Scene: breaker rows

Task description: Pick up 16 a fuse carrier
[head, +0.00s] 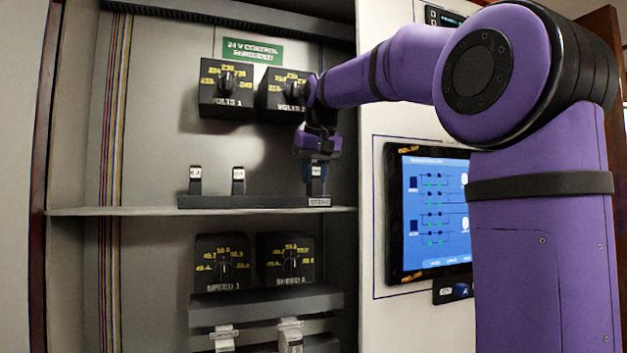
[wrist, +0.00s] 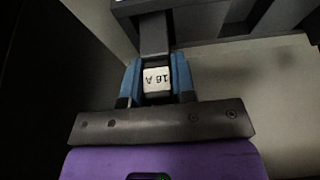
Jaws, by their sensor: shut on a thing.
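The 16 A fuse carrier (wrist: 156,80) is a dark block with a white label, upside down in the wrist view. My gripper (wrist: 156,88) has its blue fingers shut on both sides of it. In the head view my gripper (head: 317,170) is at the right end of the dark fuse rack (head: 255,202) on the shelf, around the carrier (head: 316,172). The carrier is upright at the rack's right end; whether its foot is seated or just clear of the rack I cannot tell.
Two other labelled carriers, one at the left (head: 195,180) and one in the middle (head: 238,180), stand on the rack. Dial boxes hang above (head: 227,88) and below (head: 222,262) the shelf (head: 120,211). A blue touchscreen panel (head: 436,215) is to the right.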

